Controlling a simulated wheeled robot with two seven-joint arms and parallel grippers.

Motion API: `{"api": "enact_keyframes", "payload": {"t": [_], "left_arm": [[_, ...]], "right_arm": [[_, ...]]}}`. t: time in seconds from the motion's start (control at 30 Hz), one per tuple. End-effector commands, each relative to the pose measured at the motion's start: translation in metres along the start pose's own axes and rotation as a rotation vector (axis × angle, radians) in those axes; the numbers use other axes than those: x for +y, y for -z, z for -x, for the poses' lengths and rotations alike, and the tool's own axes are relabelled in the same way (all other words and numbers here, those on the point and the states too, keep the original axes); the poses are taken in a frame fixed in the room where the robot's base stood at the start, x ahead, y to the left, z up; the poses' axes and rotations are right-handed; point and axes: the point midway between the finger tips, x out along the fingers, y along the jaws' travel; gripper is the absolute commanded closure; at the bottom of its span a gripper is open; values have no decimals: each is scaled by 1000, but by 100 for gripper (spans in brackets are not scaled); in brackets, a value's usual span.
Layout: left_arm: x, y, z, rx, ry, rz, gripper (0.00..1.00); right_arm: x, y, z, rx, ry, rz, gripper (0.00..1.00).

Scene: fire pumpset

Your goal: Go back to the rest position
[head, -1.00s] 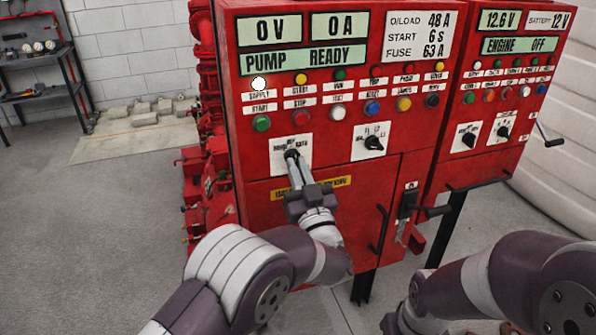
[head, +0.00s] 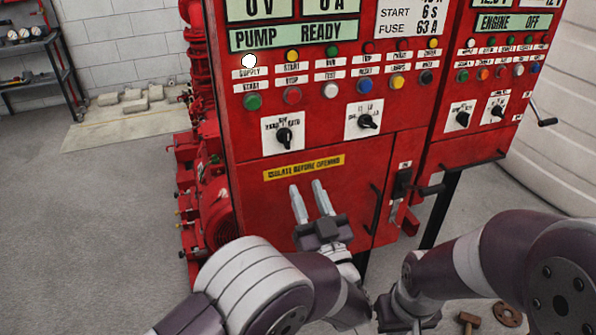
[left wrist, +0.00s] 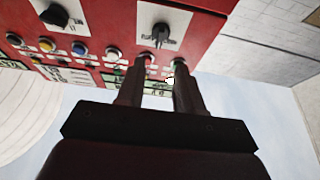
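My left gripper (head: 306,191) is in front of the lower door of the red pump panel (head: 335,205), below the yellow label. Its two fingers are apart with nothing between them. The left selector knob (head: 284,137) on its white plate is uncovered, above the gripper. In the left wrist view the open fingers (left wrist: 158,62) point toward the panel, and the selector knob (left wrist: 160,34) shows beyond them, apart from them. My right arm comes in at the lower right of the head view; I cannot make out its gripper's fingers.
The engine panel (head: 470,145) stands to the right, with a handle (head: 543,121) on its side. A hammer (head: 466,320) and a brown round part (head: 507,313) lie low right. Grey floor (head: 90,220) is clear at left.

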Motion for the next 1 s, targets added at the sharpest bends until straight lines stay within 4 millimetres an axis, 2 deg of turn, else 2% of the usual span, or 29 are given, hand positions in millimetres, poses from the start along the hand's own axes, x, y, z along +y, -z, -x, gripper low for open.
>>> {"api": "enact_keyframes", "payload": {"t": [0.17, 0.57, 0.67, 0.73, 0.77, 0.8, 0.87, 0.93, 0.97, 1.0], "left_arm": [[0, 0, 15, 0, 0, 0, 64], [0, 0, 15, 0, 1, 3, 64], [10, -15, 16, -75, -49, 41, 64], [33, -47, 27, -228, -185, 66, 64], [46, -64, 38, -320, -269, 74, 64], [62, -84, 57, -462, -391, 79, 64], [68, -111, 84, -701, -545, 63, 64], [46, -136, 115, -992, -663, 5, 64], [28, -143, 127, -1112, -691, -28, 64], [-2, -148, 142, -1267, -712, -78, 64]], "right_arm": [[0, 0, -2, 0, 0, 0, 100], [0, 0, -2, 0, 0, 0, 100], [0, 0, -2, 0, 0, 0, 100], [0, 0, -2, 0, 0, 0, 100], [0, 0, -2, 0, 0, 0, 100], [0, 0, -1, 0, 0, 0, 100], [0, 0, -1, 0, 0, 0, 100], [0, 0, -1, 0, 0, 0, 100], [0, 0, -1, 0, 0, 0, 100], [0, 0, -1, 0, 0, 0, 100]]}}
